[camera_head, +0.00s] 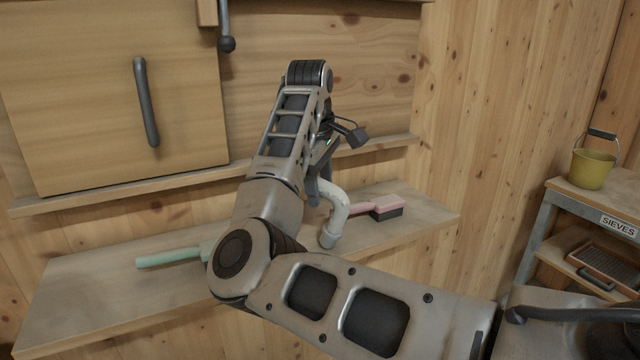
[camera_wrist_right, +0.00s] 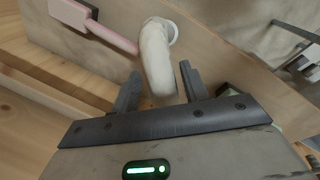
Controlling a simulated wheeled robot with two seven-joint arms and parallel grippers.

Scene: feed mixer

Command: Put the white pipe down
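The white pipe (camera_head: 338,208), a bent tube, is at the shelf (camera_head: 105,284) beyond my right arm, its lower end at the shelf top. My right gripper (camera_head: 318,186) is at the pipe's upper part, largely hidden behind my arm links. In the right wrist view the pipe (camera_wrist_right: 157,58) lies between the two fingers (camera_wrist_right: 160,78), with narrow gaps showing on both sides, so the gripper looks open around it. Whether the pipe's full weight rests on the shelf is hard to tell. My left gripper is not in view.
A pink brush (camera_head: 386,210) lies just right of the pipe. A mint-green handle (camera_head: 168,258) lies on the shelf at left, partly behind my arm. A wooden panel with a dark handle (camera_head: 146,102) is behind. A yellow bucket (camera_head: 592,168) stands on a rack at right.

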